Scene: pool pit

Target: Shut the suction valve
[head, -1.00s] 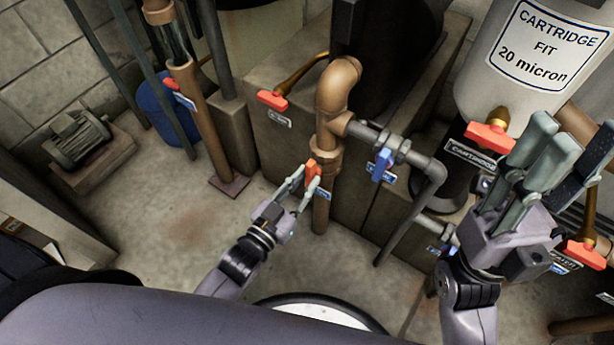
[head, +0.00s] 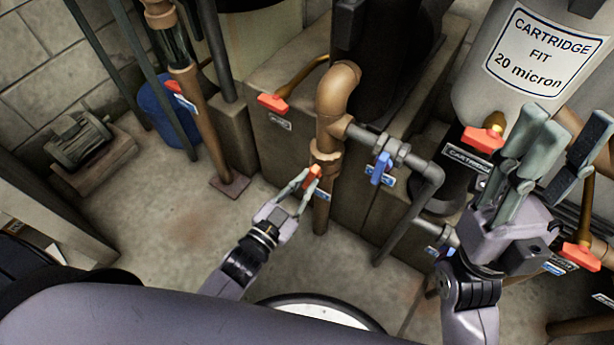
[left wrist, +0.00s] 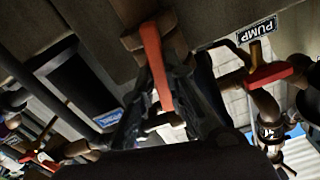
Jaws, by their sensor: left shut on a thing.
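A red valve handle (head: 313,173) sits on the vertical brown pipe (head: 328,140) at the middle of the head view. A small blue label (head: 323,196) beside it is too small to read. My left gripper (head: 306,183) is shut on this handle, with a finger on each side. In the left wrist view the red handle (left wrist: 155,65) stands between the dark fingers and is tilted slightly. The valve body behind it is partly hidden. My right gripper (head: 570,125) is open and empty at the right, in front of the cartridge filter.
A blue-handled valve (head: 381,168) is on the grey side pipe close right. Other red handles are at the back (head: 272,103), by the filter (head: 484,139) and at far right (head: 582,257). A motor (head: 78,140) stands at left; the floor (head: 180,235) there is clear.

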